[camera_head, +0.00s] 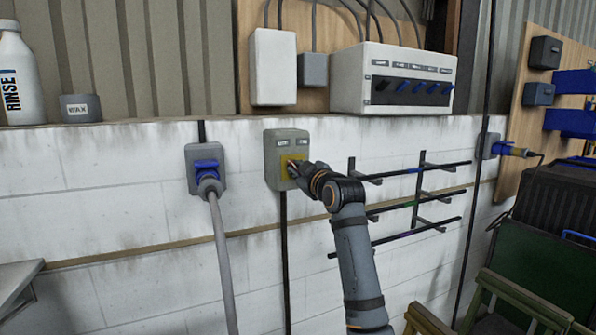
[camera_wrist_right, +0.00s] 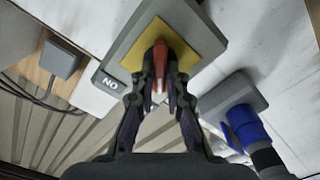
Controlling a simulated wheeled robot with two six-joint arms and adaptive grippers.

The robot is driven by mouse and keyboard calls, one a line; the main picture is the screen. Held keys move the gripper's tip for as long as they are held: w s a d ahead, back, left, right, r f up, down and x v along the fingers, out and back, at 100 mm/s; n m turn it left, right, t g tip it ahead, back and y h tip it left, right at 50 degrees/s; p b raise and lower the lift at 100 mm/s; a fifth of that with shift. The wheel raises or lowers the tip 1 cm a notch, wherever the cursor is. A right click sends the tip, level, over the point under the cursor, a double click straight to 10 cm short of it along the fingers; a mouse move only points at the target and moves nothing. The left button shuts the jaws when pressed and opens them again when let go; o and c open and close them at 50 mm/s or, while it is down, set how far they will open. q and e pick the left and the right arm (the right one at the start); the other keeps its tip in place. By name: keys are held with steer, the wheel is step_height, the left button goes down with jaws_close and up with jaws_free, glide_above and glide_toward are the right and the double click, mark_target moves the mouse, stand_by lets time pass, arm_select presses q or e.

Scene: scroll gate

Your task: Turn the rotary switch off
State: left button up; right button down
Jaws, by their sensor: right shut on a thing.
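The rotary switch is a grey-green box (camera_head: 272,170) on the white block wall, with a yellow plate (camera_head: 284,164) on its front. In the right wrist view the box (camera_wrist_right: 178,18) shows a yellow plate (camera_wrist_right: 200,49) with a red knob (camera_wrist_right: 159,64) standing out of it. A label by the plate in that view reads "ON", seen upside down. My right gripper (camera_head: 296,171) is at the switch front and covers most of the plate. In the wrist view my right gripper (camera_wrist_right: 160,82) has its fingers shut on the red knob. My left gripper is not in view.
A blue plug with a grey cable sits in a socket box (camera_head: 193,153) left of the switch. A white box (camera_head: 273,68) and a panel with several blue knobs (camera_head: 395,80) are above. Metal rods (camera_head: 419,168) stick out on the right.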

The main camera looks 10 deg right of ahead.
stand_by(0.5)
steer(key=c, duration=1.4)
jaws_free()
steer(key=shift+s, duration=0.1)
steer(key=s, duration=0.4)
steer(key=s+d, duration=0.1)
steer(key=s, duration=0.2)
steer(key=s+d, duration=0.1)
steer(key=s, duration=0.3)
steer(key=shift+s+d, duration=0.15)
steer(key=shift+s, duration=0.15)
